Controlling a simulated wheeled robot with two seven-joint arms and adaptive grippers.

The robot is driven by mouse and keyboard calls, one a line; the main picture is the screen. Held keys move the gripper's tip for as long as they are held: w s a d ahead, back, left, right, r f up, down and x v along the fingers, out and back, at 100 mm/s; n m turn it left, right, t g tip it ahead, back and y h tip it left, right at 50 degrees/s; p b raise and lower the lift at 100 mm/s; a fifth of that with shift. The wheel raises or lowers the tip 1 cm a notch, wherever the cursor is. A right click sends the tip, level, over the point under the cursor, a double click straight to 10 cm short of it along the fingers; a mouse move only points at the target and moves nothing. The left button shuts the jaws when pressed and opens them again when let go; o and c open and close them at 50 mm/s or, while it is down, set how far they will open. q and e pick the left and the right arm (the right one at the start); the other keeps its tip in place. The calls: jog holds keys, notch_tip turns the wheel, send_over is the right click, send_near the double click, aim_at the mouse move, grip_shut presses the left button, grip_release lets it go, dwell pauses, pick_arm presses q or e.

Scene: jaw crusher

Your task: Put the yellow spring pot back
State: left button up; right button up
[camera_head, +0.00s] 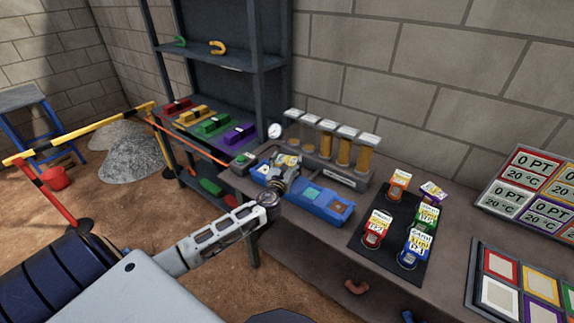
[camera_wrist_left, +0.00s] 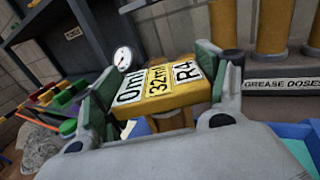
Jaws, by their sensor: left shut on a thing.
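The yellow spring pot (camera_head: 287,161) is in my left gripper (camera_head: 285,174), at the left end of the blue tray (camera_head: 322,203) on the bench. In the left wrist view, the green-padded fingers (camera_wrist_left: 160,90) are shut on the yellow pot (camera_wrist_left: 162,99), with white labels on its top. Whether its base touches the blue tray is hidden. A black mat (camera_head: 398,212) to the right holds an orange pot (camera_head: 398,184), a purple pot (camera_head: 432,192), a green pot (camera_head: 426,217), a red pot (camera_head: 375,230) and a blue pot (camera_head: 415,247). My right gripper is out of view.
A grease-dose rack (camera_head: 338,160) with several cylinders stands behind the blue tray, with a round gauge (camera_head: 274,130) at its left. Label boards (camera_head: 530,185) lie at the right. A dark shelf (camera_head: 225,63) stands behind left. The bench between blue tray and mat is clear.

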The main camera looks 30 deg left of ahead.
pick_arm(q)
notch_tip(320, 180, up, 10)
jog(key=shift+r+p, duration=0.1)
jog(key=shift+p, duration=0.6)
dwell(0.7)
